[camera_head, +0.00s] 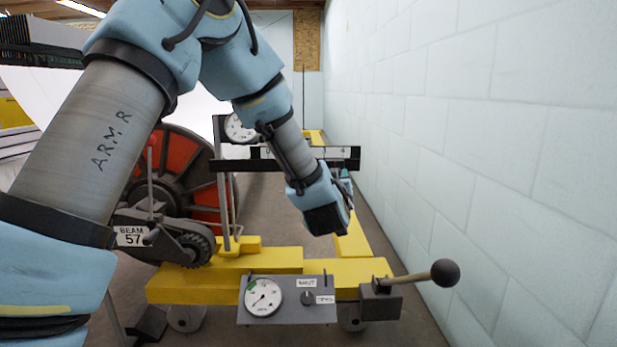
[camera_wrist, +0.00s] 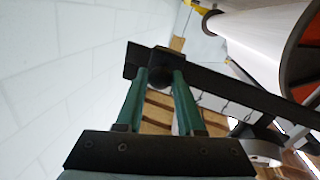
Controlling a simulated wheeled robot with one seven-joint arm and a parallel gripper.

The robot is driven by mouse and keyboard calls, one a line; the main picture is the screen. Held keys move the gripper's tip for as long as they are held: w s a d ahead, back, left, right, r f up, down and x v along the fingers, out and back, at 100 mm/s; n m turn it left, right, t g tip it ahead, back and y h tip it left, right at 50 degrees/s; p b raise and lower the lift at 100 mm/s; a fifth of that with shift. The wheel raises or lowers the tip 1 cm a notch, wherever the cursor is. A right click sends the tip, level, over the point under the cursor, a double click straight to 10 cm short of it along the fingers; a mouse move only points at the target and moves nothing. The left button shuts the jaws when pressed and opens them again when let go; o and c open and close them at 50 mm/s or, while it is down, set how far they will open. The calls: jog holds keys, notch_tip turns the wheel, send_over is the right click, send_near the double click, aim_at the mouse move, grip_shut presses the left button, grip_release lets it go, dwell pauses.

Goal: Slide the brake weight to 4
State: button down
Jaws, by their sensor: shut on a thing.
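The dark lever bar (camera_head: 236,165) with a pale number strip runs across the middle of the head view. Its right part lies behind my wrist, and some of its figures are covered. My gripper (camera_head: 345,180) is at the right end of the bar, mostly hidden by my wrist. In the wrist view the two green fingers of my gripper (camera_wrist: 160,76) are closed on a dark round knob. The knob is on a dark block, which appears to be the brake weight (camera_wrist: 139,62), at the bar's end. I cannot read its exact number.
A pale block wall (camera_head: 480,150) stands close on the right. A yellow frame (camera_head: 225,285) carries a panel with a gauge (camera_head: 263,297) and a lever with a black ball (camera_head: 445,272). The large red-sided beam (camera_head: 185,165) stands left. Another dial (camera_head: 240,128) is behind the bar.

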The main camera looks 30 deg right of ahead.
jog(key=shift+s+d, duration=0.4)
jog(key=shift+d, duration=0.25)
jog(key=shift+s+d, duration=0.35)
jog(key=shift+d, duration=0.25)
jog(key=shift+r, duration=0.1)
jog(key=c, duration=0.5)
grip_release()
jog(key=shift+d, duration=0.1)
jog(key=shift+c, duration=0.2)
jog(key=p+v, duration=0.2)
jog(key=v, duration=0.8)
jog(key=shift+s+a, duration=0.25)
jog(key=shift+a, duration=0.1)
